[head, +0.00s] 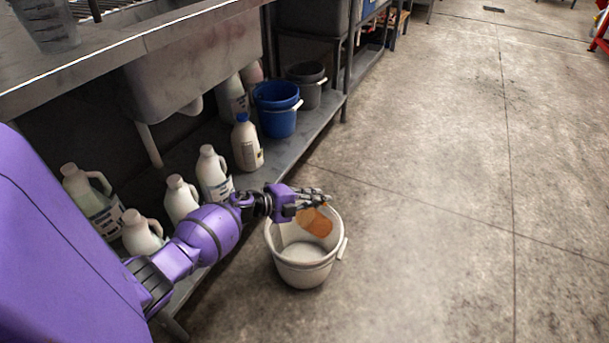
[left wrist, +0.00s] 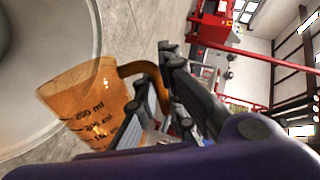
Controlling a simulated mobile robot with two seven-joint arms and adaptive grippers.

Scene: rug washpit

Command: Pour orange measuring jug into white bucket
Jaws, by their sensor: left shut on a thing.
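The white bucket (head: 291,273) stands upright on the floor beside the low shelf, its open top facing up. My left gripper (head: 318,198) is over the bucket's far rim, shut on the orange measuring jug (head: 314,222). The jug looks tilted and overlaps the bucket's opening. In the left wrist view the translucent jug (left wrist: 82,108) shows measuring marks, and its handle is between the fingers of the gripper (left wrist: 165,65). A pale round shape at that view's upper left appears to be the bucket (left wrist: 35,45). I cannot make out any liquid flowing. My right gripper is not in view.
White jugs (head: 212,173) and a milky bottle (head: 246,145) stand on the low shelf (head: 310,135) under the sink. A blue bucket (head: 278,118) and a grey bucket (head: 307,90) stand farther back. The concrete floor to the right is clear.

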